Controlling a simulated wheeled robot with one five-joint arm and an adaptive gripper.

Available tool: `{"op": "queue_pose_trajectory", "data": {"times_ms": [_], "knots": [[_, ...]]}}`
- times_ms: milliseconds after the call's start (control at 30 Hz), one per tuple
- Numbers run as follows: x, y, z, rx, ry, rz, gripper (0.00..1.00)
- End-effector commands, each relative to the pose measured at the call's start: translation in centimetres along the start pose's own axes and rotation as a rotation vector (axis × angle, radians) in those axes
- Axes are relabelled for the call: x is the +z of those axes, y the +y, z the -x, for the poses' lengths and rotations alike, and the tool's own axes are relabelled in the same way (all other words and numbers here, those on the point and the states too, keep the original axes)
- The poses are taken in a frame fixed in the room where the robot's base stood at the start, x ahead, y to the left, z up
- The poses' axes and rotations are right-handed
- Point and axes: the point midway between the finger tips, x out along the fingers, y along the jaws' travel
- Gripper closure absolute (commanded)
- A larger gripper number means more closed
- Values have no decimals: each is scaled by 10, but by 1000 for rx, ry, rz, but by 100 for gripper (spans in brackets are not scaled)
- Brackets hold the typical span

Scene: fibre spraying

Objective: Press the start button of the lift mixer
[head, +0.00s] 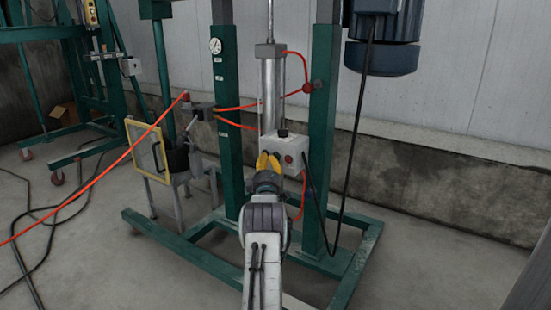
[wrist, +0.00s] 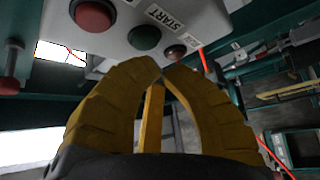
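The lift mixer (head: 230,110) is a green frame with a grey cylinder in the middle. A pale control box (head: 296,146) is mounted on it below the cylinder. In the wrist view the box shows from below, with a large red button (wrist: 93,14), a green start button (wrist: 145,38) beside a START label (wrist: 165,18), and a small dark red lamp or button (wrist: 175,52). My gripper (head: 268,158) has yellow fingers, in front of the box's lower left. In the wrist view the fingertips (wrist: 162,70) come together, empty, just below the green button, with a small gap visible.
A black cable (head: 322,215) and orange hoses (head: 238,107) hang around the frame. Green base beams (head: 190,255) lie on the floor. A dark motor (head: 383,50) hangs at upper right. A yellow-framed panel (head: 148,150) stands left. Floor at right is clear.

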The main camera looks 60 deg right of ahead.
Motion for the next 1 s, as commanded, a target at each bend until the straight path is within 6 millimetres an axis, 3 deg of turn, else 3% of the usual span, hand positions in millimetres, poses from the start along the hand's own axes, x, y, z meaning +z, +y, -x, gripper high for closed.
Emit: {"op": "queue_pose_trajectory", "data": {"times_ms": [1000], "knots": [[4,0,-6,2,-4,0,100]]}}
